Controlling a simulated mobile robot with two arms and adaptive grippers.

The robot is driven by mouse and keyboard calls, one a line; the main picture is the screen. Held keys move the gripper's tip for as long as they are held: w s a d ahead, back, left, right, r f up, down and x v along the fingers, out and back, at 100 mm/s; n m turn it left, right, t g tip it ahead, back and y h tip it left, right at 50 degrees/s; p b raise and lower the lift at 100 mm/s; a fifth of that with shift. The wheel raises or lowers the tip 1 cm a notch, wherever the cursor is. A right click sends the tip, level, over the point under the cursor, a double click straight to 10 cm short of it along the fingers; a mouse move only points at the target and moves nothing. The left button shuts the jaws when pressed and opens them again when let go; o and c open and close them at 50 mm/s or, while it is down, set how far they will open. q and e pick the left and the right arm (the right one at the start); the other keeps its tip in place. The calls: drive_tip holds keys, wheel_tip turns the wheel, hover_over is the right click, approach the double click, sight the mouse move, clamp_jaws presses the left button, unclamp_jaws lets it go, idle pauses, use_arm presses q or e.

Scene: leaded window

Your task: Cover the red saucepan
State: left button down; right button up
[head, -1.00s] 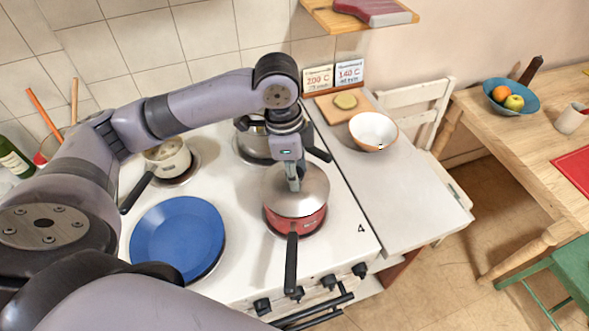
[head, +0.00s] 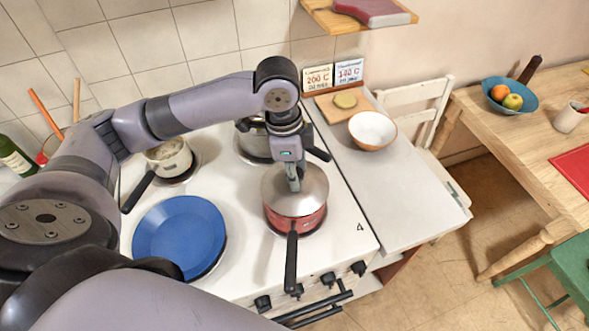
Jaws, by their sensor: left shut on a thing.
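The red saucepan (head: 297,222) stands on the front right of the white stove, its black handle pointing toward me. A silver lid (head: 313,191) lies over its top and looks level on the rim; I cannot tell whether it is fully seated. My left gripper (head: 294,184) comes down from above and is shut on the lid at its middle. The gripper hides the lid's knob. My right gripper is not in view.
A blue plate (head: 178,236) lies on the front left of the stove. A cream pot (head: 168,158) and a steel pan (head: 253,143) stand behind. A white bowl (head: 372,130) and cutting board (head: 335,108) are on the right counter, whose front is clear.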

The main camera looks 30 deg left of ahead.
use_arm(q)
drive_tip(key=shift+f+p, duration=0.2)
drive_tip(key=shift+p, duration=0.15)
drive_tip(key=shift+f, duration=0.1)
idle(0.6)
drive_tip(key=shift+f+p, duration=0.15)
drive_tip(key=shift+p, duration=0.4)
idle(0.3)
drive_tip(key=c, duration=1.1)
unclamp_jaws()
drive_tip(key=shift+o, duration=0.3)
drive_tip(key=o, duration=0.5)
